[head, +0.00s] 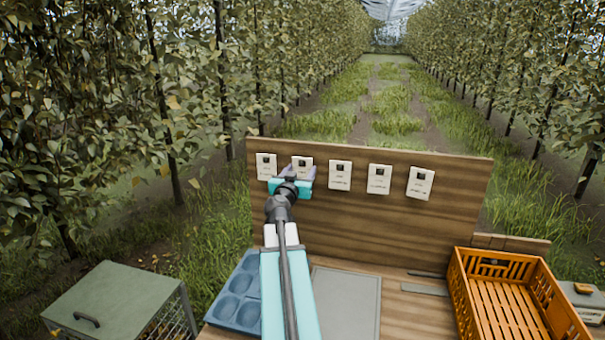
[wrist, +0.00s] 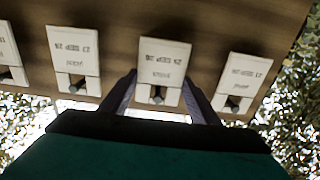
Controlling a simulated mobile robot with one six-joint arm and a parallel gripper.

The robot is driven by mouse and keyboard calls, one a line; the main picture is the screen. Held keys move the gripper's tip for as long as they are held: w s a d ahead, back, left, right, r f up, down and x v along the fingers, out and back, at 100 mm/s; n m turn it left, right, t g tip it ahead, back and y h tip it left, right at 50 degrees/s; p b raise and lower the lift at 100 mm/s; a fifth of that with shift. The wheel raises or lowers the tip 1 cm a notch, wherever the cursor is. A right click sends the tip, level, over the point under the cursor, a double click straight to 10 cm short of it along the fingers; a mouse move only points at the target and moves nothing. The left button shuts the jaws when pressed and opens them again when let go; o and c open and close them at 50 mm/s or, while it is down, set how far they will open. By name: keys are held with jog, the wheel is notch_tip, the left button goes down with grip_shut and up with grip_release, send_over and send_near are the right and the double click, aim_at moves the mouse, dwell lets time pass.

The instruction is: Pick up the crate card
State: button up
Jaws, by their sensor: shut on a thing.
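Several white cards with printed text and a dark hook or clip at one end hang in a row on an upright wooden board (head: 390,225). My gripper (head: 299,173) is at the second card from the left (head: 302,162), whose lower part it hides in the head view. In the wrist view, the same card (wrist: 163,62) appears upside down, between the two fingers of my gripper (wrist: 159,82). The gripper is shut on this card at its hook end. The card still lies against the board. Its print is too small to read surely.
Neighbouring cards (head: 266,167) (head: 340,175) hang close on both sides. Below are a blue tray with hollows (head: 237,296), a grey mat (head: 347,300) and an orange crate (head: 458,290). A green-lidded box (head: 120,300) stands at left. Tree rows flank a grassy lane behind.

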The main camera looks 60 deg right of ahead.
jog(key=shift+r+b, duration=0.2)
jog(key=shift+b, duration=0.25)
jog(key=b+v, duration=0.3)
jog(key=v, duration=0.3)
jog(key=shift+a, duration=0.2)
jog(key=shift+a+b, duration=0.1)
jog(key=shift+b, duration=0.55)
jog(key=shift+s+a+b, duration=0.1)
jog(key=shift+b, duration=0.25)
jog(key=shift+b+v, duration=5.6)
jog(key=shift+b, duration=3.9)
jog(key=shift+r, duration=0.15)
